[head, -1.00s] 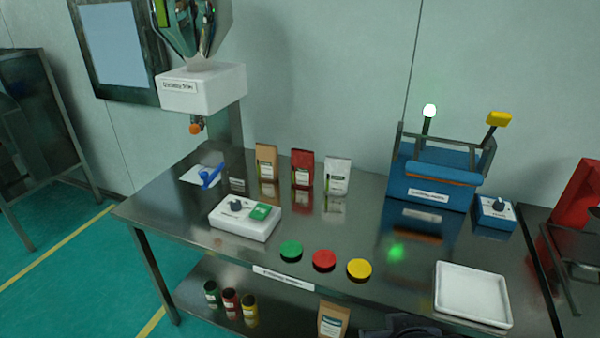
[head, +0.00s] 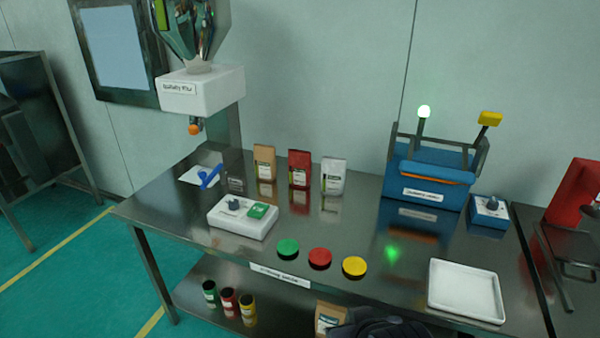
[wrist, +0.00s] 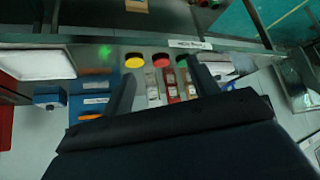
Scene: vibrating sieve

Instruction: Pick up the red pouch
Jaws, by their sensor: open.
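The red pouch (head: 299,169) stands upright on the steel table between a brown pouch (head: 265,163) and a white pouch (head: 333,176). In the wrist view the red pouch (wrist: 171,86) shows beyond and between the fingers, apart from them. My gripper (wrist: 156,84) is open and empty, with its two dark fingers spread. In the head view only a dark part of my arm shows at the bottom edge; the fingertips cannot be made out there.
Green, red and yellow lids (head: 320,258) lie in front of the pouches. A white control box (head: 243,216) is at left, a blue sealing machine (head: 425,180) at right. A white tray (head: 467,290) lies at the front right. A dosing machine (head: 200,90) overhangs the back left.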

